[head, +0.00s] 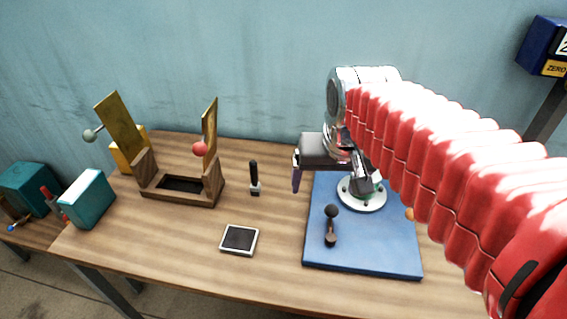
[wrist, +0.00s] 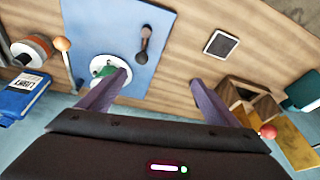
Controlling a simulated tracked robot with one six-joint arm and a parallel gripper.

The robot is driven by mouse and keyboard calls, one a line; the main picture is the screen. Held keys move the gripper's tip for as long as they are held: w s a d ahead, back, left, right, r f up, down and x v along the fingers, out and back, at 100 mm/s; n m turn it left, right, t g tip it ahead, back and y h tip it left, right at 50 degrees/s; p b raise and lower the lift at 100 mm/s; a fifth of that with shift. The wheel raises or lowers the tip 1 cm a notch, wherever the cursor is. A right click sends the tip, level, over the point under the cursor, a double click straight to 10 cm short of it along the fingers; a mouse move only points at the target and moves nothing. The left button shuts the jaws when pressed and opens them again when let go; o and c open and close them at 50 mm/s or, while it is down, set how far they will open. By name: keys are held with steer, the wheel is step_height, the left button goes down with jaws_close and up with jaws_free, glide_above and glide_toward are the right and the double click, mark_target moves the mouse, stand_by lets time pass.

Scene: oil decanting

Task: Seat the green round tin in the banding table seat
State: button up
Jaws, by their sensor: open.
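A white round disc (head: 350,200) with small bolts sits on a blue board (head: 390,258); it looks like the banding table seat. In the wrist view, something green (wrist: 101,69) shows on this white disc (wrist: 96,62), mostly behind one of my fingers. It may be the green round tin, but I cannot tell how it sits. In the head view I see no clear green tin; my arm covers part of the board. My gripper (head: 329,182) hangs at the board's left part, above it. The wrist view shows my gripper (wrist: 158,82) open, with nothing between its fingers.
A black-knobbed lever (head: 331,212) rises from the board's front. An orange ball (head: 410,213) is at its right. Left stand a black-handled tool (head: 254,179), a dark square pad (head: 239,239), a wooden frame (head: 181,197) with upright panels and a teal box (head: 88,200).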

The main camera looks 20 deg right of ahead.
steer(key=s+a+f+n+t, duration=0.1)
steer(key=s+a+f+n, duration=0.2)
steer(key=s+a, duration=0.2)
steer(key=shift+s+t+y, duration=0.3)
steer(key=shift+s+t, duration=0.1)
steer(key=shift+s, duration=0.7)
stand_by(0.4)
